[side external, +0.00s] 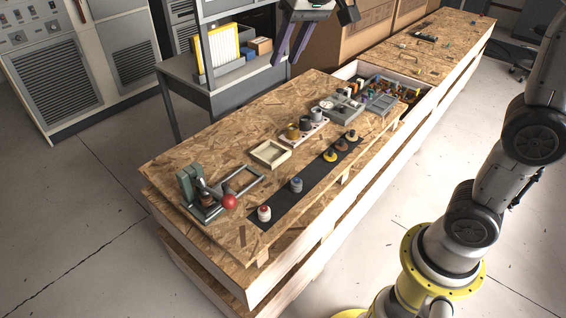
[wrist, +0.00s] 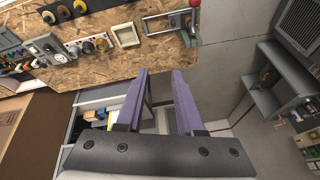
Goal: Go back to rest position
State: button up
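My gripper (side external: 291,42) shows at the top of the side external view, raised above and behind the wooden workbench (side external: 190,146). Its two purple fingers point down and stand apart with nothing between them. In the wrist view my gripper (wrist: 159,72) also shows open and empty, with the bench at the upper left and bare floor and shelving beyond the fingers. The gripper touches nothing in either view.
On the bench are a green press with a red ball handle (side external: 229,201), a cream tray (side external: 270,153), a black mat (side external: 281,205) with several knobs, and a parts bin (side external: 410,92). A grey shelf cart (side external: 235,90) and cardboard boxes (side external: 360,30) stand behind, near the gripper.

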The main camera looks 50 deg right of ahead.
jog(key=s+d+r, duration=0.1)
jog(key=s, duration=0.7)
jog(key=s+d+f+n+t, duration=0.1)
jog(key=s+f+n, duration=0.2)
jog(key=s+f, duration=0.8)
jog(key=s, duration=0.4)
jog(key=shift+s+d+f, duration=0.15)
jog(key=shift+d, duration=0.2)
